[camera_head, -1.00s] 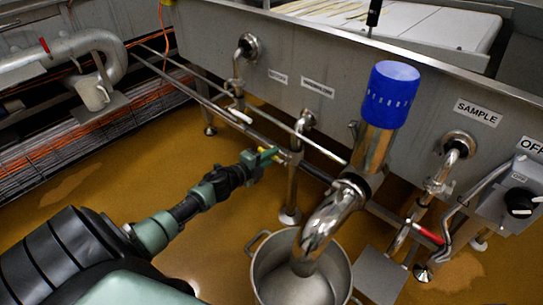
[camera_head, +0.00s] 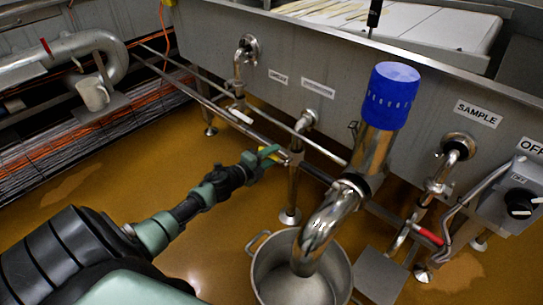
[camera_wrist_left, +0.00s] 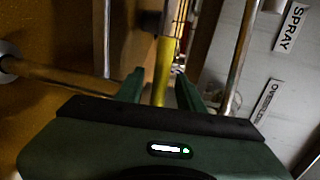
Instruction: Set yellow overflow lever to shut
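The yellow lever (camera_wrist_left: 163,72) stands between the two fingers of my left gripper in the left wrist view. The dark green fingers (camera_wrist_left: 160,88) are apart, with a gap visible on both sides of the lever, so the gripper is open around it. In the head view my left gripper (camera_head: 268,154) reaches the pipework below the tank wall. Only a small bit of yellow shows there, mostly hidden by the fingers. A label partly reading "OVER" (camera_wrist_left: 265,100) is on the tank wall at right in the wrist view. My right gripper is not in view.
A steel pipe with a blue band (camera_head: 391,95) curves down into a metal pot (camera_head: 262,262) right of my gripper. Horizontal rails (camera_head: 205,95) run along the tank. A red-handled valve (camera_head: 430,236) and a black knob (camera_head: 520,203) are further right. Floor at left is open.

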